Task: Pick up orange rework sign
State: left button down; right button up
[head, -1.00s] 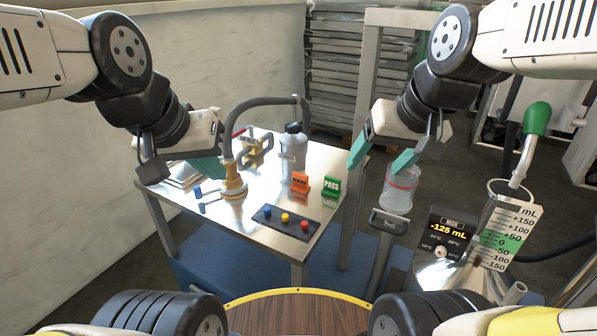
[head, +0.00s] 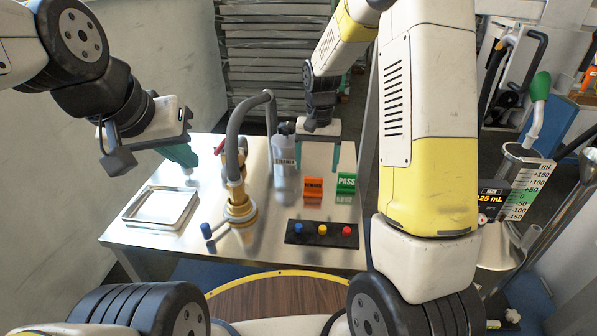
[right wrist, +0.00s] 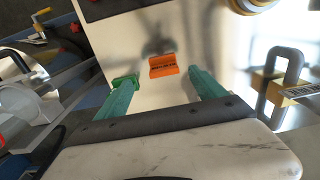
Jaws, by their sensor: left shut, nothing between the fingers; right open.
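The orange rework sign (head: 313,188) stands on the metal table (head: 265,232), left of the green PASS sign (head: 346,184). In the right wrist view the orange sign (right wrist: 163,66) lies beyond and between the fingertips, with a gap to both. My right gripper (head: 318,156) is open and empty, behind and above the orange sign; its teal fingers also show in the right wrist view (right wrist: 160,90). My left gripper (head: 188,165) is shut and empty over the left part of the table, near the white tray. The green sign may be partly covered by a right finger in the right wrist view.
A grey bottle (head: 285,157) stands left of the orange sign. A brass fitting with a grey hose (head: 239,208) stands further left. A black button panel (head: 322,233) lies in front of the signs. A white square tray (head: 160,207) is at left.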

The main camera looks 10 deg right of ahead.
aim_at(313, 190)
jog(key=shift+w+a+f, duration=0.2)
jog(key=shift+f, duration=0.6)
jog(key=f, duration=0.7)
jog(key=shift+w+a, duration=0.1)
jog(key=shift+w, duration=0.15)
jog(key=shift+c, duration=0.4)
jog(key=c, duration=1.4)
